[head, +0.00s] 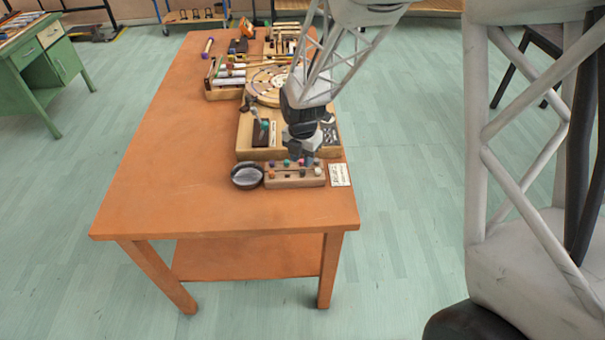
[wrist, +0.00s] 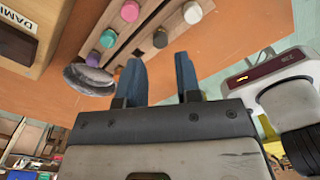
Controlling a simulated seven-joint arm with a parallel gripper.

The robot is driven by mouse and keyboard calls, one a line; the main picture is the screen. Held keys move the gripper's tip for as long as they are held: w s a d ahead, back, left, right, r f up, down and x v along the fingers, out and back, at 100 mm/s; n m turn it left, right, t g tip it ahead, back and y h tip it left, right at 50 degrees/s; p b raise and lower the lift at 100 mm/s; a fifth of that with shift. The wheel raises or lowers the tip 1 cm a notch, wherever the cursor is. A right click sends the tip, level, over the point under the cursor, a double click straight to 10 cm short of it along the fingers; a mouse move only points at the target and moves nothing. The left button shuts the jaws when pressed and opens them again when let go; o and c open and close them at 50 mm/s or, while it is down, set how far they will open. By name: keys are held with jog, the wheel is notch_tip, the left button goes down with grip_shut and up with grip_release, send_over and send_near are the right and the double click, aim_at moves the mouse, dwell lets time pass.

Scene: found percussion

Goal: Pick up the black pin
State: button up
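The black pin (wrist: 160,38) is a short dark peg with a rounded top. It stands in a wooden block (wrist: 118,62) with two rows of coloured pins. In the wrist view the black pin shows just beyond the gap between the fingertips. In the head view my gripper (head: 304,156) hangs over the block (head: 295,182); I cannot pick out the black pin there.
A dark round bowl (head: 247,177) stands left of the block. A white label card (head: 340,175) lies to its right. A wooden tray (head: 245,140) with items is behind. The orange table (head: 170,150) is clear on its left and front.

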aim_at(303, 170)
jog(key=shift+f, duration=0.1)
jog(key=shift+f, duration=2.55)
grip_shut()
